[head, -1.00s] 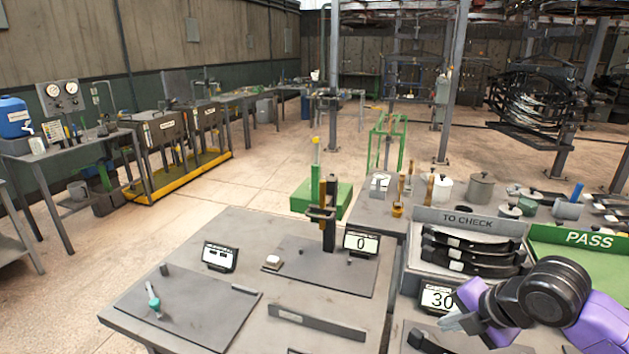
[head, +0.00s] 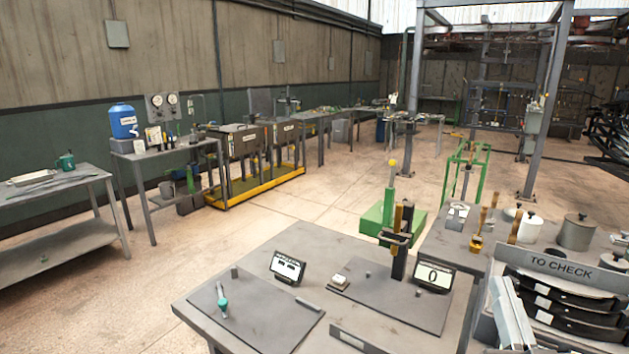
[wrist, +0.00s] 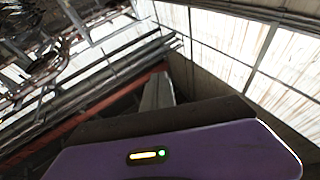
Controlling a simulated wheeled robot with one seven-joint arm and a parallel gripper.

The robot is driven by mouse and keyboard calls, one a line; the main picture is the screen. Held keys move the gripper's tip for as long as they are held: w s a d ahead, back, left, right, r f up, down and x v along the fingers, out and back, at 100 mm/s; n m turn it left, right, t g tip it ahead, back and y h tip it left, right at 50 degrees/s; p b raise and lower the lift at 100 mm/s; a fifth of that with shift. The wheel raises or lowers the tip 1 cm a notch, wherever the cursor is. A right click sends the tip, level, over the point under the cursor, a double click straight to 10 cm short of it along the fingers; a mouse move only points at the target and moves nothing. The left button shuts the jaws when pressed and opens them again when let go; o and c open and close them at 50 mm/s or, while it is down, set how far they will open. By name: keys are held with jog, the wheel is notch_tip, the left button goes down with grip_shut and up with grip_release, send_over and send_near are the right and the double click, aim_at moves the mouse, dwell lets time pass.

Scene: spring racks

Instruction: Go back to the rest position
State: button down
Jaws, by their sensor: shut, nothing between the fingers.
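My gripper (head: 505,285) shows as pale grey fingers at the lower right of the head view, pointing up, in front of the left end of the TO CHECK rack (head: 566,268). The fingers are shut and empty. The rest of my arm is out of that view. In the wrist view the grey fingers (wrist: 157,92) stick out past the purple housing, with roof beams and wall panels beyond them and nothing held.
The grey table (head: 365,262) carries a test stand (head: 399,245), a display reading 0 (head: 433,277) and a teal-handled tool (head: 222,305). Leaf springs (head: 560,297) lie in the rack. Open floor (head: 150,290) lies to the left.

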jog(key=s+a+f+g+y, duration=0.1)
jog(key=s+a+f+g, duration=0.1)
jog(key=s+f, duration=0.5)
jog(key=s+a+f+n+g+y+b, duration=0.1)
jog(key=s+f, duration=0.7)
jog(key=s, duration=0.8)
jog(key=s+a+f+n+g+y, duration=0.1)
jog(key=s+a+f+g, duration=0.2)
jog(key=s+f, duration=0.5)
jog(key=s+g, duration=0.1)
jog(key=s, duration=0.2)
jog(key=shift+s+a, duration=0.2)
jog(key=shift+s, duration=0.15)
jog(key=c, duration=2.1)
grip_release()
jog(key=shift+f, duration=0.1)
